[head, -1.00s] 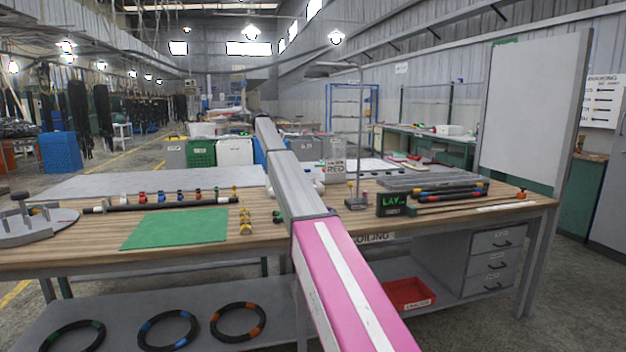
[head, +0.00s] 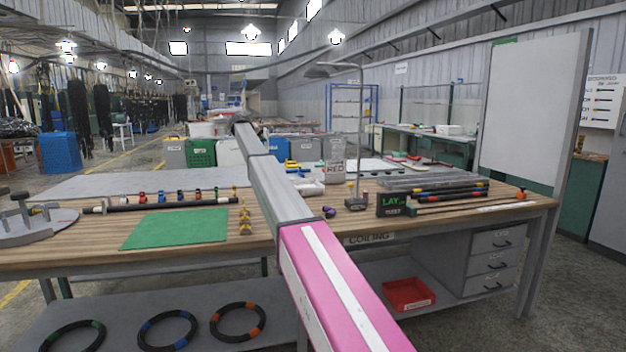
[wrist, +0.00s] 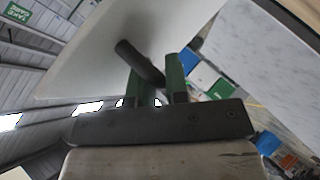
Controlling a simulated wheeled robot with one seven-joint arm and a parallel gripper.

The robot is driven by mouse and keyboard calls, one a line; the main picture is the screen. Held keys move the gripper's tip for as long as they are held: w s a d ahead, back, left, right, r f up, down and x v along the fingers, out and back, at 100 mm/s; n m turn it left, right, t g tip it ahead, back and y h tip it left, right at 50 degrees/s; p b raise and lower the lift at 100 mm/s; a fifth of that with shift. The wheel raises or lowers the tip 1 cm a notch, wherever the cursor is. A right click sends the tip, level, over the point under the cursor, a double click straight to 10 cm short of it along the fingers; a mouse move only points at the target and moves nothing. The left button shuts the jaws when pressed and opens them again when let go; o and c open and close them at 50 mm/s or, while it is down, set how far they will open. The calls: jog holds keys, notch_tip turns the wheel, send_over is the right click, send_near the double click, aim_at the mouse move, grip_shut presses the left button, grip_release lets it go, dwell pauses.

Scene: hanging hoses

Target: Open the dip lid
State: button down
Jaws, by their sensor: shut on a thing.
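In the wrist view my gripper (wrist: 156,78) has green fingers shut on a dark round bar (wrist: 130,54), which looks like the handle of the lid. A large pale panel, which looks like the dip lid (wrist: 85,62), fills the upper left behind the bar and appears tilted. Where the bar joins the panel is partly hidden by the fingers. In the head view my arm reaches away over the bench, and the gripper and lid cannot be made out at its far end.
A wooden bench (head: 100,257) crosses the head view, with a green mat (head: 178,229), a black hose (head: 170,204) and a LAY sign (head: 394,204). A lamp post (head: 360,140) stands right of my arm. A whiteboard (head: 535,105) stands at the right.

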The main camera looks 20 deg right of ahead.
jog(key=shift+n+h, duration=0.4)
jog(key=shift+h, duration=0.5)
jog(key=shift+s+a+f, duration=0.15)
jog(key=shift+a+f, duration=0.1)
jog(key=shift+a, duration=0.5)
jog(key=shift+s+a+f, duration=0.15)
jog(key=shift+a+f, duration=0.1)
jog(key=shift+a, duration=0.55)
jog(key=shift+s+a+f, duration=0.15)
jog(key=shift+a+f, duration=0.1)
jog(key=shift+a, duration=0.5)
jog(key=c, duration=1)
grip_release()
jog(key=o, duration=0.6)
jog(key=shift+r, duration=0.15)
jog(key=shift+c, duration=0.2)
jog(key=shift+o, duration=0.8)
jog(key=shift+w, duration=0.15)
jog(key=shift+a+r, duration=0.15)
jog(key=v, duration=0.6)
jog(key=shift+a, duration=0.3)
jog(key=shift+r, duration=0.15)
